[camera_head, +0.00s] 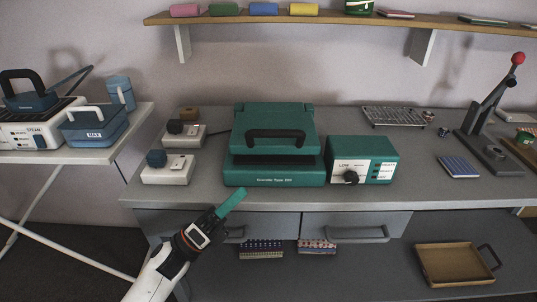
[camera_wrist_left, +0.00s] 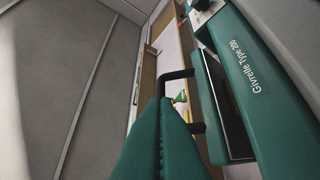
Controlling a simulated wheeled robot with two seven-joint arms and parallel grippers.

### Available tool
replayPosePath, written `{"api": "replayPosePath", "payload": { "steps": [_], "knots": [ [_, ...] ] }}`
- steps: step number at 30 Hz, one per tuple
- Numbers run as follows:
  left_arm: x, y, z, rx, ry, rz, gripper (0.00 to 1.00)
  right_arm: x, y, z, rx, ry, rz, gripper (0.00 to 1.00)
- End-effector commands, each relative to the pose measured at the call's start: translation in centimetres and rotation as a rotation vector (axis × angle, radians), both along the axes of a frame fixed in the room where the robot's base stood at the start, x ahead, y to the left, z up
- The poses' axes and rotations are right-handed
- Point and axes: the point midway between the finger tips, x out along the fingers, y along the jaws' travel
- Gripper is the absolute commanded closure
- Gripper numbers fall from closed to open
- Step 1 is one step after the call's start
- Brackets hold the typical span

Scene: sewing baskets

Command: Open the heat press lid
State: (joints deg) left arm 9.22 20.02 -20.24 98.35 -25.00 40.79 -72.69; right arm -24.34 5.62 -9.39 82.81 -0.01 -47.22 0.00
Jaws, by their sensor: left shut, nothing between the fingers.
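The teal heat press (camera_head: 272,178) stands on the grey bench. Its lid (camera_head: 272,115) looks lowered over the base, with a dark band between them. A black handle (camera_head: 275,133) is on the lid's front. In the left wrist view, the press base (camera_wrist_left: 275,110) fills the right side and the handle (camera_wrist_left: 178,75) shows past the fingers. My left gripper (camera_head: 231,202) has teal fingers, is shut and empty, and is in front of and below the press, apart from the handle. The ridged fingers also show in the left wrist view (camera_wrist_left: 158,145). My right gripper is not in view.
A teal control box (camera_head: 375,145) with a knob stands right of the press. Two small white switch boxes (camera_head: 165,170) stand left of it. Drawers with handles (camera_head: 356,236) are below the bench edge. A shelf (camera_head: 350,20) hangs above. A lever press (camera_head: 490,110) stands far right.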

Motion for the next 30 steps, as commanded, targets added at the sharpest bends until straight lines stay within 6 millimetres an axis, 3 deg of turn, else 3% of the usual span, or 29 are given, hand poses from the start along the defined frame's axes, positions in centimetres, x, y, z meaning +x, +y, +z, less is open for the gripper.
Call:
{"api": "replayPosePath", "payload": {
  "steps": [14, 21, 30],
  "knots": [
    [4.2, -6.6, 5.7, -0.004, -0.001, 0.0, 1.0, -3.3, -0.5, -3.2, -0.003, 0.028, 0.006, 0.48],
    [6.1, -6.4, 8.1, -0.001, 0.001, 0.002, 1.0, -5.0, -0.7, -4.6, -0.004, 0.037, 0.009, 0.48],
    [6.6, -6.3, 8.6, -0.003, 0.002, 0.003, 1.0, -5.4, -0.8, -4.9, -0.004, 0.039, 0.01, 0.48]
  ]
}}
